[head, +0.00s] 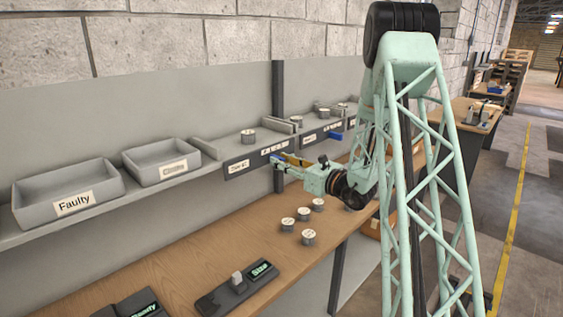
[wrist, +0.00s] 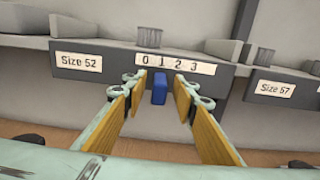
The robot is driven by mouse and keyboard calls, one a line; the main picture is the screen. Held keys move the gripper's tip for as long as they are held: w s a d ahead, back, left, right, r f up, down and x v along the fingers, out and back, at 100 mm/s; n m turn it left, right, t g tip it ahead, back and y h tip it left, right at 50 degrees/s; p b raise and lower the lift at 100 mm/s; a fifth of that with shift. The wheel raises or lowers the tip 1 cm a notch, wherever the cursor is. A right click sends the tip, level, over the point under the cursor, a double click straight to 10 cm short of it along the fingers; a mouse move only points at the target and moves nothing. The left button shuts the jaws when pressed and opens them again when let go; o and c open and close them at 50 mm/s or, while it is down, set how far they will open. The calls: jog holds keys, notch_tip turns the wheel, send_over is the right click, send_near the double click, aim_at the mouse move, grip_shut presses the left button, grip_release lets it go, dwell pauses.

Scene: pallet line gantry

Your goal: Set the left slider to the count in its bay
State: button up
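The left slider's blue knob (wrist: 159,88) hangs under a white scale strip marked 0 1 2 3 (wrist: 175,63), roughly below the 1; the angle makes its exact setting hard to tell. My gripper (wrist: 159,84) is open, with one yellow-padded finger on each side of the knob and a gap to both. In the head view my gripper (head: 279,160) is at the shelf front and largely covers this knob. The head view shows one part (head: 249,136) clearly.
Right of this bay is a Size 57 label (wrist: 275,88) and another blue knob (head: 335,136). A Faulty bin (head: 30,205) and a second bin (head: 140,158) stand left on the shelf. Several round parts (head: 308,238) and a Size device (head: 235,289) are on the bench below.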

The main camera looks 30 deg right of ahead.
jog(key=v, duration=1.1)
jog(key=shift+s, duration=0.4)
jog(key=shift+r, duration=0.15)
dwell(0.4)
